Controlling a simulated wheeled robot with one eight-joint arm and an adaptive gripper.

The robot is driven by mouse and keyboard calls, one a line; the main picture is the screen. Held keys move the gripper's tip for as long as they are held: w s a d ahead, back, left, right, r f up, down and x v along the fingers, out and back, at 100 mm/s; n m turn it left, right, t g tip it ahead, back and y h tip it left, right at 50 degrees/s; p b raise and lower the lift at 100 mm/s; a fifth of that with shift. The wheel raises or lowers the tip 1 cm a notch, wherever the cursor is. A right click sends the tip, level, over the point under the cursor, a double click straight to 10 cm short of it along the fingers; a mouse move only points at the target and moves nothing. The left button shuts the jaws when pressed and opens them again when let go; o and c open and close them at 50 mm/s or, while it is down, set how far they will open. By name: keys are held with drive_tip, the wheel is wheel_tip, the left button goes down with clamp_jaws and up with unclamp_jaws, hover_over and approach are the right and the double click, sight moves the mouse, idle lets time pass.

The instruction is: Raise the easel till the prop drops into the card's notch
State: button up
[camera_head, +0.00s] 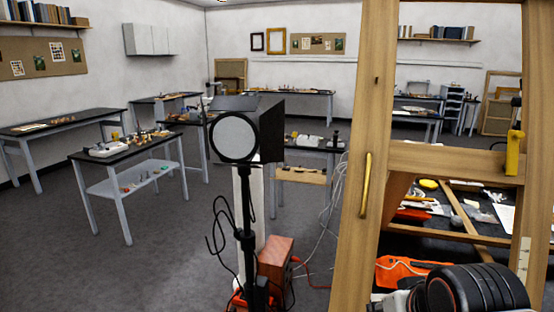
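A large wooden frame, seemingly the easel, stands close on the right. Its thick left upright (360,160) carries a slim brass bar (365,184), and a crossbar (455,160) joins it to the right upright (536,150). A yellow fitting (514,152) with a dark top sits at the crossbar's right end. A pale strip with small marks (524,258) is on the lower right upright; I cannot tell whether it is the notched card. No prop or notch can be made out. No gripper fingers show.
Behind the frame lies a cluttered work surface with an orange item (408,270). A black box-shaped lamp (236,138) on a stand, loose cables and a reddish-brown box (276,262) stand left of it. Several workbenches line the room. Grey floor (100,270) is open at front left.

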wheel_tip(320, 180, down, 6)
drive_tip(key=s+b, duration=0.2)
drive_tip(key=b, duration=0.1)
wheel_tip(320, 180, up, 35)
drive_tip(key=m+g+p, duration=0.2)
drive_tip(key=p, duration=3.2)
hover_over(367, 183)
drive_tip(key=s, duration=0.5)
drive_tip(key=x, duration=1.4)
drive_tip(key=shift+s+p, duration=0.15)
drive_tip(key=shift+p, duration=0.25)
drive_tip(key=shift+c, duration=0.2)
clamp_jaws()
